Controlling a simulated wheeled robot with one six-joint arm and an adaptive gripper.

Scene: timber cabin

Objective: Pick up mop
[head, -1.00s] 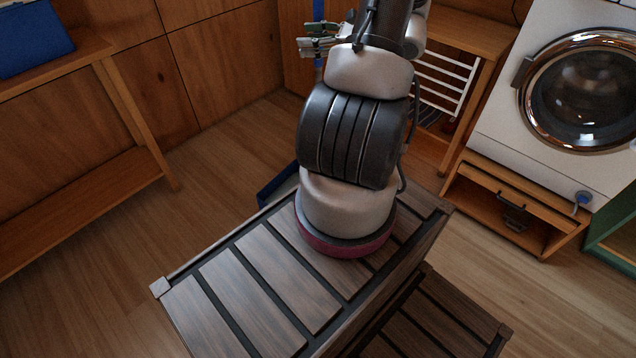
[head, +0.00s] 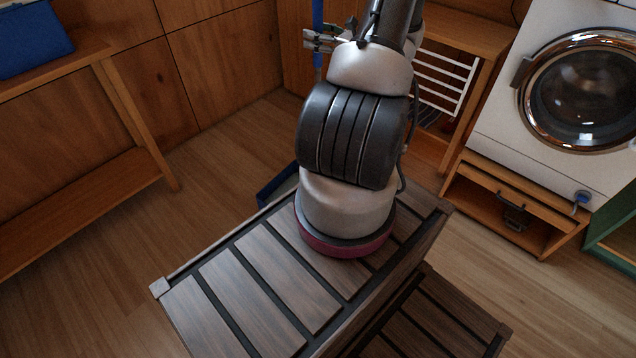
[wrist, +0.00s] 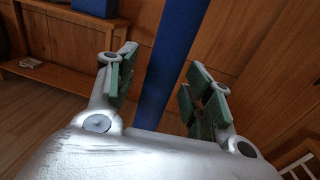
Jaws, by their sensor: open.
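The mop has a blue pole that rises upright at the top of the head view (head: 318,14). A blue piece low on the floor, partly hidden behind my base and arm, looks like the mop's head (head: 274,187). In the wrist view the blue pole (wrist: 174,50) runs between the two green-padded fingers of my gripper (wrist: 160,80). The fingers are open, with a gap on both sides of the pole. In the head view my gripper (head: 322,40) is at the pole, partly hidden by my arm.
A wooden bench (head: 90,75) with a blue box (head: 35,40) stands at the left. At the right are a white washing machine (head: 560,80) and a wooden shelf with a white rack (head: 440,85). Wooden wall panels (head: 225,60) are behind the mop. Floor on the left is clear.

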